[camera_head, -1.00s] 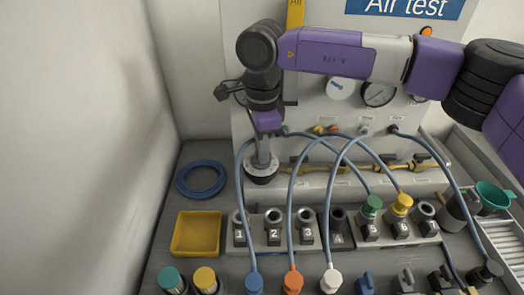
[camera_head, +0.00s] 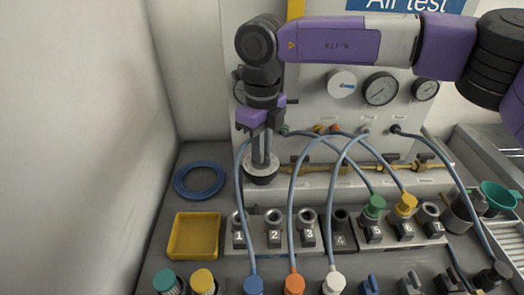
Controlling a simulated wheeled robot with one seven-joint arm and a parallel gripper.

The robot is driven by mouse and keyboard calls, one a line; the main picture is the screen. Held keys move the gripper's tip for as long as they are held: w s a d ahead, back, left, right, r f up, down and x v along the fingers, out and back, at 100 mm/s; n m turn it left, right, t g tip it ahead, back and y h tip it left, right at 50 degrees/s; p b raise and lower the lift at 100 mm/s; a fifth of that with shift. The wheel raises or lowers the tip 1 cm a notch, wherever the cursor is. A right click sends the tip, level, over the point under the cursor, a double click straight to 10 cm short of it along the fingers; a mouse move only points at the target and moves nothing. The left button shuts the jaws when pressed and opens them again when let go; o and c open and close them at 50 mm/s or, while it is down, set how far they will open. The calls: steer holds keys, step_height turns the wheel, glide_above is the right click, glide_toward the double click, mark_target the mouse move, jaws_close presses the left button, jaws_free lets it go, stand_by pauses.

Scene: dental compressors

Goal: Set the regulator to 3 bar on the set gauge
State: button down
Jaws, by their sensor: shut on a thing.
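The regulator (camera_head: 262,170) shows as a grey stem and flange with a dark rounded lower end, upright against the panel's left part. My gripper (camera_head: 261,132) points down over it and is shut on its upper part, the knob, which the purple jaws mostly hide.
Blue hoses (camera_head: 294,190) arch in front of the panel, close right of my gripper. Numbered sockets (camera_head: 274,238), a yellow tray (camera_head: 194,236) and a coiled blue hose (camera_head: 200,179) lie below. Left of the panel is open.

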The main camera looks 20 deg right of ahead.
steer(key=m+b, duration=0.1)
steer(key=m, duration=0.4)
steer(key=shift+m, duration=0.3)
stand_by(0.4)
steer(key=c, duration=1.5)
jaws_free()
steer(key=shift+r, duration=3.95)
steer(key=shift+a, duration=0.1)
